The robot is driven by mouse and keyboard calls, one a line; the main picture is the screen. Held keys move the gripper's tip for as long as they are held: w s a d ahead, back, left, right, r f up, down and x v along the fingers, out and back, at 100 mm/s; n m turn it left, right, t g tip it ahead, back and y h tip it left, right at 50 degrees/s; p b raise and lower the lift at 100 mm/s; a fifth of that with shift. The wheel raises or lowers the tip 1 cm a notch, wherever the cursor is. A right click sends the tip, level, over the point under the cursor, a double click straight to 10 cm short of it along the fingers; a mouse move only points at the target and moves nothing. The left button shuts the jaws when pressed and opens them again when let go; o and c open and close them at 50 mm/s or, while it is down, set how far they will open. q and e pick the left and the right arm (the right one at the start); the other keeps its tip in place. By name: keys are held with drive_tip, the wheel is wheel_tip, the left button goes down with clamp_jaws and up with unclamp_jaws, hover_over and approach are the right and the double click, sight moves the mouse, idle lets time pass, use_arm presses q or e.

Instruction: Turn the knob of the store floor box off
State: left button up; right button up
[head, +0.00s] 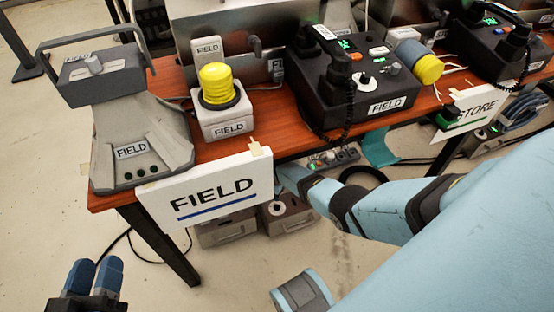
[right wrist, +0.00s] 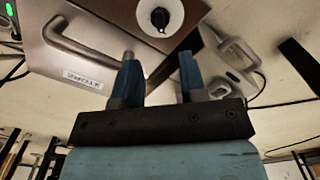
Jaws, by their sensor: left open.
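In the right wrist view a metal floor box (right wrist: 90,35) with a bent handle carries a small label, partly legible and seemingly reading STORE. A black knob (right wrist: 160,17) on a round white dial sits on a brown face at the top of this view. My right gripper (right wrist: 157,75) is open and empty, its fingertips below the knob in the picture and apart from it. In the head view my right arm reaches under the table, its fingers not clearly visible. My left gripper (head: 95,277) is open and empty at the lower left, away from the boxes.
The wooden table (head: 275,135) bears a black FIELD phone (head: 350,85) and a yellow-topped beacon (head: 218,85). A FIELD sign (head: 205,200) hangs at its front edge; a STORE sign (head: 480,105) is farther right. Grey floor boxes (head: 228,232) and cables lie underneath.

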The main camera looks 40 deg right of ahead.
use_arm(q)
drive_tip(key=r+t+p, duration=0.1)
drive_tip(key=r, duration=0.1)
drive_tip(key=r+t+p, duration=0.1)
drive_tip(key=r, duration=0.2)
drive_tip(key=shift+s+a+r, duration=0.1)
drive_tip(key=shift+s+a, duration=0.05)
drive_tip(key=shift+a, duration=0.05)
use_arm(e)
wheel_tip(320, 180, up, 5)
drive_tip(key=shift+f, duration=0.1)
